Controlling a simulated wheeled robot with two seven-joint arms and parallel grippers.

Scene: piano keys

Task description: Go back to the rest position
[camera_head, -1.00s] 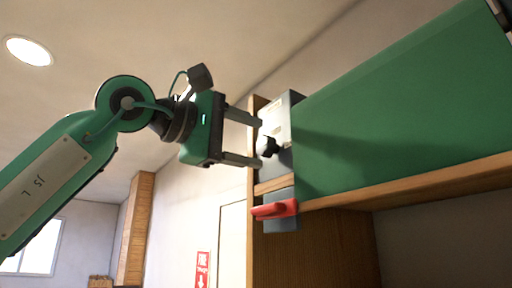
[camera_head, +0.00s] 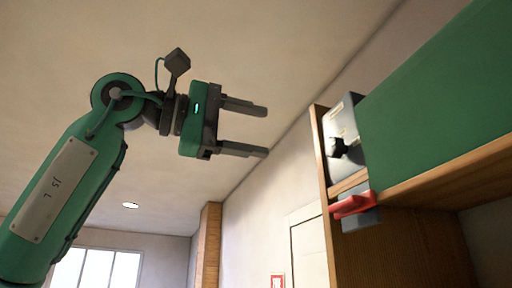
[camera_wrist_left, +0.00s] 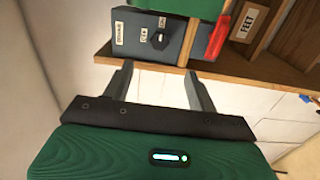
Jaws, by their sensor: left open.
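My left gripper (camera_head: 266,131) is raised in the air, left of the wooden shelf, in the head view. Its two fingers are apart with nothing between them. In the left wrist view the fingers (camera_wrist_left: 158,80) are also spread and empty, pointing toward the shelf and a grey box. My right gripper is not in view.
A grey box (camera_head: 343,115) with a black knob (camera_head: 346,148) stands on the wooden shelf (camera_head: 450,174), beside a large green panel (camera_head: 430,110). A red handle (camera_head: 353,205) sits at the shelf's edge. Free air lies between my gripper and the shelf.

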